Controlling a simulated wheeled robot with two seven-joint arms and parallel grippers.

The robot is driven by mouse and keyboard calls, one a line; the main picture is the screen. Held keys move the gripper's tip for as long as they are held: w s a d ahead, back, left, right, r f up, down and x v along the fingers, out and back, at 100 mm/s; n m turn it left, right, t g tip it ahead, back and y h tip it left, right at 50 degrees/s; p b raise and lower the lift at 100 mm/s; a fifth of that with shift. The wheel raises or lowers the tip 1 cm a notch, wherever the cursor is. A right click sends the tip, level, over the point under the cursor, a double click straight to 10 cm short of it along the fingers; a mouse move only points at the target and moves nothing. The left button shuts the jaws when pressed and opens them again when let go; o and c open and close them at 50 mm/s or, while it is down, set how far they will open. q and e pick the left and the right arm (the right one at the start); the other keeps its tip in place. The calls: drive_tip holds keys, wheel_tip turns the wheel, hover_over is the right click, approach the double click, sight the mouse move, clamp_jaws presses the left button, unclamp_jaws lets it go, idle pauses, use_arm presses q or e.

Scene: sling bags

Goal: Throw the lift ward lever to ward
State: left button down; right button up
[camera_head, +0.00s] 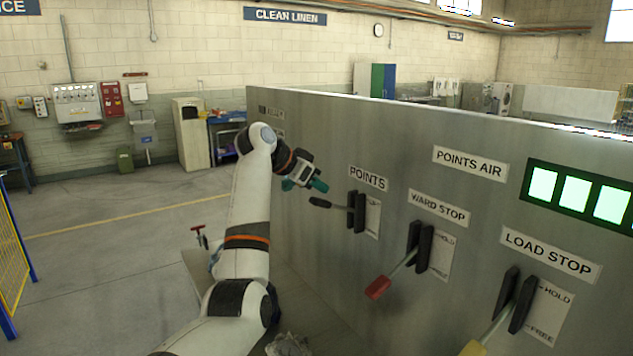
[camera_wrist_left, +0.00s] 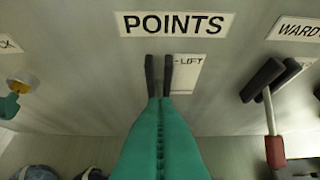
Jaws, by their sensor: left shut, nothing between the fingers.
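The lift ward lever has a black handle (camera_head: 320,202) and sticks out from black slot guards under the POINTS sign (camera_head: 368,178). It points away from the panel, roughly level. In the left wrist view its label plate (camera_wrist_left: 186,72) reads LIFT at the top; the lower part is hidden, and so is the lever, behind my fingers. My left gripper (camera_head: 318,185) has green fingers, shut and empty, just above the handle in the head view. I cannot tell whether they touch it. The fingers (camera_wrist_left: 160,105) also show in the left wrist view. My right gripper is out of view.
A red-handled WARD STOP lever (camera_head: 378,287) and a yellow-handled LOAD STOP lever (camera_head: 474,348) stick out to the right on the same grey panel (camera_head: 310,125). A green knob (camera_wrist_left: 8,105) is at the left in the wrist view. Open floor lies left of the panel.

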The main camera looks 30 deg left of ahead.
use_arm(q)
drive_tip(key=shift+s+a+f, duration=0.1)
drive_tip(key=shift+s+f, duration=0.2)
drive_tip(key=shift+f, duration=0.2)
drive_tip(key=shift+s+f+t+b, duration=0.15)
drive_tip(key=shift+f+t+b, duration=0.3)
drive_tip(key=shift+b, duration=0.5)
drive_tip(key=shift+s+a+b, duration=0.1)
drive_tip(key=shift+b, duration=0.2)
drive_tip(key=shift+s+f+t+h+b, duration=0.15)
drive_tip(key=shift+f+t+h+b, duration=0.25)
drive_tip(key=shift+b, duration=0.5)
wheel_tip(320, 180, down, 12)
drive_tip(key=s+t+h+b, duration=0.1)
drive_tip(key=t+b, duration=0.5)
drive_tip(key=b, duration=1.7)
drive_tip(key=shift+s+a+h+b, duration=0.2)
drive_tip(key=shift+a+h+b, duration=0.1)
drive_tip(key=shift+h, duration=0.6)
